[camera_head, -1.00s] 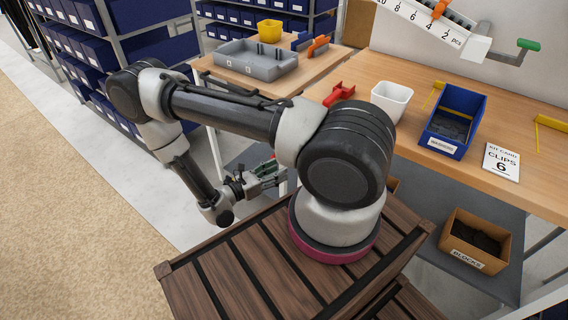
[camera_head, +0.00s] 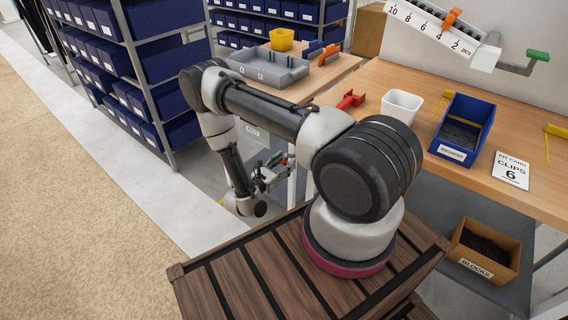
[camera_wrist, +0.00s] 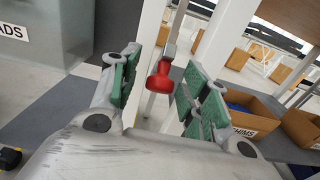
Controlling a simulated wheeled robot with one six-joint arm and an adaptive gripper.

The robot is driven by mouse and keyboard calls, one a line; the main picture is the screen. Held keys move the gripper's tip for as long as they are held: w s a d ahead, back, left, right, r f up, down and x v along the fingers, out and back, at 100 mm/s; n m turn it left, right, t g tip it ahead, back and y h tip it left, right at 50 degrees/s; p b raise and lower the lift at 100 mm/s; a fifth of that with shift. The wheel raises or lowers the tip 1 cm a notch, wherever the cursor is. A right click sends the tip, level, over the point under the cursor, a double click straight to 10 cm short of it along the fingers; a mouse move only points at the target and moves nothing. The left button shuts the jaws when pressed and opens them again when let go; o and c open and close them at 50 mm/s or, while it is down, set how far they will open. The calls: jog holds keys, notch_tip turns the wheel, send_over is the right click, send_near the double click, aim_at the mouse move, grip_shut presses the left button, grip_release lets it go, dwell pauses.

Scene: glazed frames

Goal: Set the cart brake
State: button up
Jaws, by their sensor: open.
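A red knob (camera_wrist: 160,78) on a light grey lever (camera_wrist: 178,35) shows in the wrist view, in front of a white post. I take it for the cart brake handle. My gripper (camera_wrist: 158,92) is open, with one green-padded finger on each side of the knob in the picture. The knob appears between or just beyond the fingertips; I cannot tell whether they touch it. In the head view my gripper (camera_head: 275,172) is low, beside the near legs of the tables. A small red spot there is too small to make out.
The wooden bench (camera_head: 400,75) carries a white bin (camera_head: 402,105), a blue bin (camera_head: 465,125) and a card (camera_head: 511,171). A grey tray (camera_head: 268,68) is on the farther table. A carton labelled BLOCKS (camera_head: 484,250) sits on the lower shelf. The floor at left is clear.

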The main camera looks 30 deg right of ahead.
aim_at(285, 156)
grip_shut()
jog(key=shift+r, duration=0.1)
jog(key=shift+w+d+r+g+y, duration=0.15)
jog(key=shift+d+r+g+y, duration=0.2)
jog(key=shift+r+y, duration=0.35)
jog(key=shift+w+d+r+g+y, duration=0.1)
jog(key=shift+d+r+g+y, duration=0.15)
jog(key=shift+d+r+y, duration=0.4)
jog(key=shift+w+d+r+g+y, duration=0.2)
jog(key=shift+d+r+y, duration=0.1)
jog(key=shift+y, duration=0.4)
jog(key=shift+w+d+r+g+y, duration=0.1)
jog(key=shift+d+r+g+y, duration=0.15)
jog(key=shift+y, duration=0.4)
grip_release()
jog(key=shift+a, duration=0.1)
